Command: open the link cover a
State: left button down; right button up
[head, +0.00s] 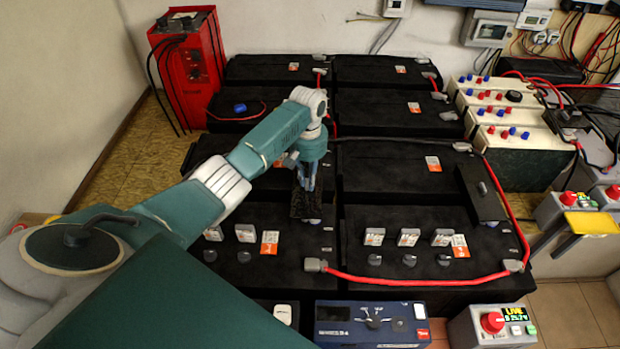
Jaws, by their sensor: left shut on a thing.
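My left gripper (308,182) reaches in from the left over the middle of the black battery bank and points down. It is shut on a small dark cover (304,208), which I take to be link cover a. The cover lies at the gap between the front left battery (270,215) and the front right battery. The fingers hide its upper part, so I cannot tell how far it is raised. My right gripper is not in view.
A red cable (420,281) runs along the front right battery (360,222) and up its right side. A blue instrument (372,322) and a control box with a red knob (492,325) stand in front. A red charger (188,75) stands back left.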

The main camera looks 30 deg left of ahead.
pick_arm(q)
jog(key=s+a+p, duration=0.5)
jog(key=a, duration=0.3)
jog(key=shift+a, duration=0.35)
jog(key=c, duration=1.7)
grip_release()
jog(key=shift+s, duration=0.1)
notch_tip(320, 180, up, 12)
jog(key=shift+r, duration=0.1)
